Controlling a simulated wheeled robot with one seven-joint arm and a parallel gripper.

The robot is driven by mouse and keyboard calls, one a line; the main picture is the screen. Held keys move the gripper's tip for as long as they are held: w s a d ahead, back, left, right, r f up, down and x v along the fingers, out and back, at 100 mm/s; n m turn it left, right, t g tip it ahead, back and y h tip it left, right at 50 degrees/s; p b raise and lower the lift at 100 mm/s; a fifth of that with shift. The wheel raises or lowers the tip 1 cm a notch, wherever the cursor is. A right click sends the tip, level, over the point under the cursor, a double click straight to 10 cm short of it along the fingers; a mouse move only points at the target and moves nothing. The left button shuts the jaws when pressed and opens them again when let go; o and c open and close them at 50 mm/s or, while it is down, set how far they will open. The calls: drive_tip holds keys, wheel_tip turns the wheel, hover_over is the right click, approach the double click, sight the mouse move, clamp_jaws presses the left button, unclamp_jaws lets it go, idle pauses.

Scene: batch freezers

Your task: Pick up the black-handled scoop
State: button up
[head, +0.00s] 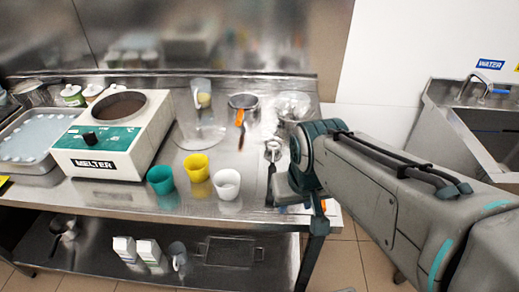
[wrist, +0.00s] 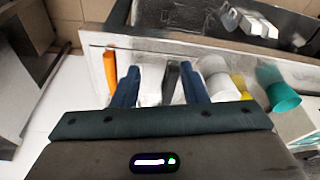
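The black-handled scoop (head: 272,152) lies near the right end of the steel table. Its metal end points to the back and its dark handle runs toward the front edge, partly beside my gripper. In the wrist view a dark handle (wrist: 171,80), seemingly the scoop's, shows between my fingers, closer to the right one. My gripper (wrist: 159,70) is open, with its two blue fingers apart. In the head view my gripper (head: 283,192) is low at the table's front right, its fingertips mostly hidden. I cannot tell whether it touches the handle.
White (head: 227,183), yellow (head: 197,167) and green (head: 160,179) cups stand left of my gripper. An orange-handled utensil (wrist: 110,72) lies outside my left finger. A pot with an orange handle (head: 241,104) and a clear bowl (head: 292,106) are behind. The melter (head: 113,136) stands left.

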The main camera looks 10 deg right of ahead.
idle(0.3)
drive_tip(key=shift+o, duration=0.8)
drive_tip(key=shift+w+r, duration=0.1)
wheel_tip(320, 180, up, 2)
drive_tip(key=r+m+g+p, duration=0.1)
drive_tip(key=m+g+p, duration=0.2)
hover_over(272, 170)
wheel_tip(272, 170, down, 14)
drive_tip(key=shift+f+p, duration=0.1)
drive_tip(key=shift+p, duration=0.35)
clamp_jaws()
